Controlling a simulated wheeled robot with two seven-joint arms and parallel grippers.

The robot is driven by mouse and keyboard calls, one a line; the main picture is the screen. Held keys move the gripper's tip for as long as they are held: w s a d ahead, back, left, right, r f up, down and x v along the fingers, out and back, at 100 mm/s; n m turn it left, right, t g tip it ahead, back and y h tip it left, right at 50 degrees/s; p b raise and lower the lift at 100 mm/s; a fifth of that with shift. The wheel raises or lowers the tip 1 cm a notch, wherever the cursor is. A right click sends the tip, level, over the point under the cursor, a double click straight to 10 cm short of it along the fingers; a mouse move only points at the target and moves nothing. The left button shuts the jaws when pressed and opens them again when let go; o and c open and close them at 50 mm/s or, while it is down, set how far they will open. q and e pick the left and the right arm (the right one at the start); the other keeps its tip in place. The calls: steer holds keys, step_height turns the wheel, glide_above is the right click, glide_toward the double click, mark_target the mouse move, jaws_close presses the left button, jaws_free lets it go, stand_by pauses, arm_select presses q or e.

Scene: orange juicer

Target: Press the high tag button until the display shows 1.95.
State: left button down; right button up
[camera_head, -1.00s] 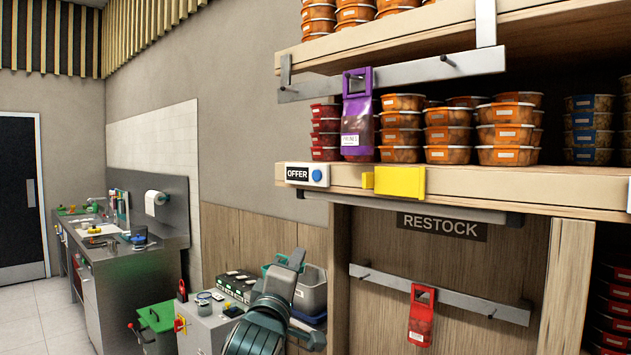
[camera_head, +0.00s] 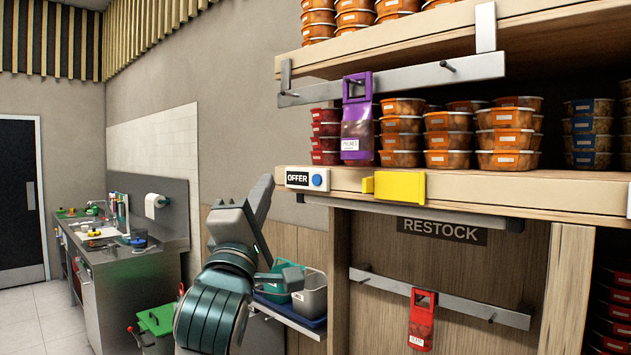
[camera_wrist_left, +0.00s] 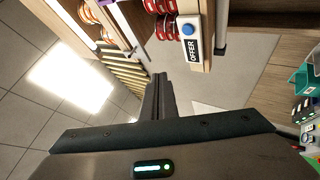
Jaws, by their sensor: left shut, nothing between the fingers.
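The high tag (camera_head: 307,178) is a white box on the front edge of the shelf, with a black display reading OFFER and a round blue button (camera_head: 318,180) at its right end. In the left wrist view the tag (camera_wrist_left: 191,50) shows turned on its side, its blue button (camera_wrist_left: 188,29) above the word. My left gripper (camera_head: 265,184) is shut and empty, to the left of the tag in the head view and apart from it. In the left wrist view its fingertips (camera_wrist_left: 159,78) point up the picture, left of and below the tag. My right gripper is not in view.
A yellow block (camera_head: 399,186) sits on the same shelf edge, right of the tag. A purple pouch (camera_head: 357,119) hangs from the rail above. A metal bar (camera_head: 410,206) runs under the shelf. Bins (camera_head: 311,294) stand low behind my arm. The wall left of the tag is clear.

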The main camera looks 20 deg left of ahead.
mark_target(317, 180)
arm_select(q)
steer(key=shift+w, duration=0.1)
steer(key=shift+w+d+b, duration=0.25)
steer(key=shift+w+d, duration=0.25)
steer(key=shift+w, duration=0.85)
steer(key=shift+w+d+b, duration=0.2)
steer(key=shift+w+d, duration=0.35)
steer(key=shift+w, duration=0.8)
steer(key=shift+w+d+b, duration=0.25)
steer(key=shift+w+d, duration=0.25)
steer(key=shift+w, duration=0.85)
steer(key=shift+w, duration=0.2)
steer(key=shift+w+d, duration=0.2)
steer(key=shift+w+d, duration=0.1)
steer(key=shift+w, duration=0.3)
steer(key=shift+s, duration=0.2)
steer(key=shift+s+a, duration=0.25)
steer(key=shift+s, duration=0.35)
stand_by(0.3)
